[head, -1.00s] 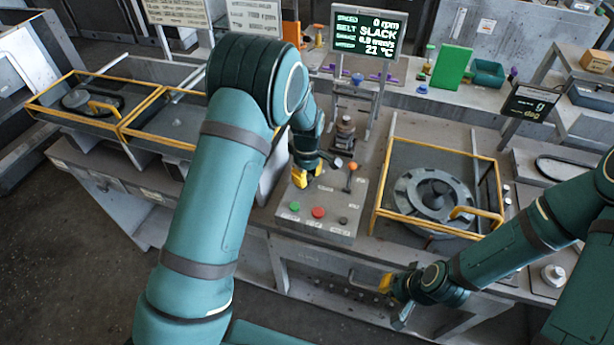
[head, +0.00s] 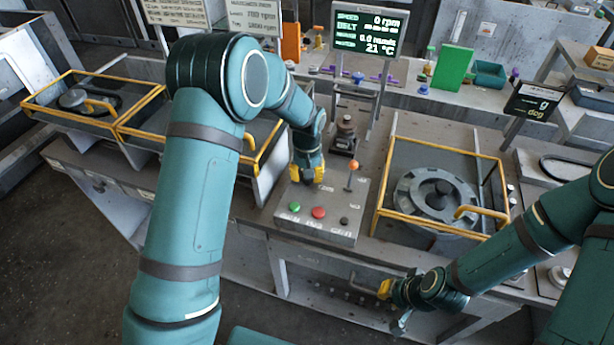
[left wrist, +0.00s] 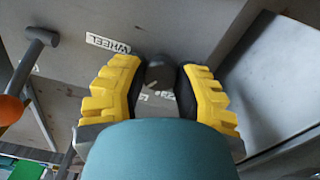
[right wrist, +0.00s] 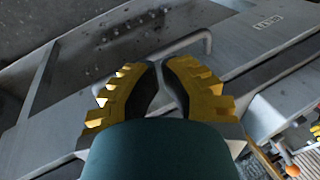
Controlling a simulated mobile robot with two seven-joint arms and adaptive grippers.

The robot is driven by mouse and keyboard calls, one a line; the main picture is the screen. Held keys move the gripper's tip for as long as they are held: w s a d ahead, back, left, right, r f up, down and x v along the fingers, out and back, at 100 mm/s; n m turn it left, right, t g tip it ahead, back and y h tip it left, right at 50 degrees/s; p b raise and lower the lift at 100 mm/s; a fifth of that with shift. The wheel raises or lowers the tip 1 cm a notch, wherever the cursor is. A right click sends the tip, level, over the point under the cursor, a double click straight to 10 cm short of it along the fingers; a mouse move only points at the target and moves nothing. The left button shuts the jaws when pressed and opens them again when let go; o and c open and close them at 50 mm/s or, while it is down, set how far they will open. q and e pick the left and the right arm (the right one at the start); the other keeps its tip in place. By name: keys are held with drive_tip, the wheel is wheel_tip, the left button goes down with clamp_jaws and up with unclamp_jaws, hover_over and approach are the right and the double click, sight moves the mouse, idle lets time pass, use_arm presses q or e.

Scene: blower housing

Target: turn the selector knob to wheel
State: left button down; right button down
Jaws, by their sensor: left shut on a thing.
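My left gripper (head: 306,174) is on the sloped grey control panel (head: 325,225). In the left wrist view its yellow fingers (left wrist: 160,85) are shut on a dark selector knob (left wrist: 158,70). A white label reading WHEEL (left wrist: 108,43) lies just left of the knob, and another label (left wrist: 160,95) shows partly between the fingers. I cannot tell which way the knob points. In the head view the gripper hides the knob. My right gripper (head: 387,288) is low in front of the bench, its fingertips (right wrist: 160,65) close together with nothing seen between them.
An orange-tipped lever (head: 352,167) stands right of my left gripper. Green (head: 295,207), red (head: 318,212) and dark (head: 344,221) buttons line the panel's front. A yellow-framed guard (head: 440,150) covers a round housing. A display (head: 368,35) reads 0 rpm. A bent bar (right wrist: 200,40) is near my right gripper.

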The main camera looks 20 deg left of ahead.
use_arm(q)
drive_tip(key=m+b, duration=0.1)
drive_tip(key=m, duration=0.4)
drive_tip(key=shift+m, duration=0.3)
drive_tip(key=m, duration=0.5)
drive_tip(key=shift+m, duration=0.3)
drive_tip(key=c, duration=0.6)
unclamp_jaws()
wheel_tip(320, 180, up, 12)
idle(0.5)
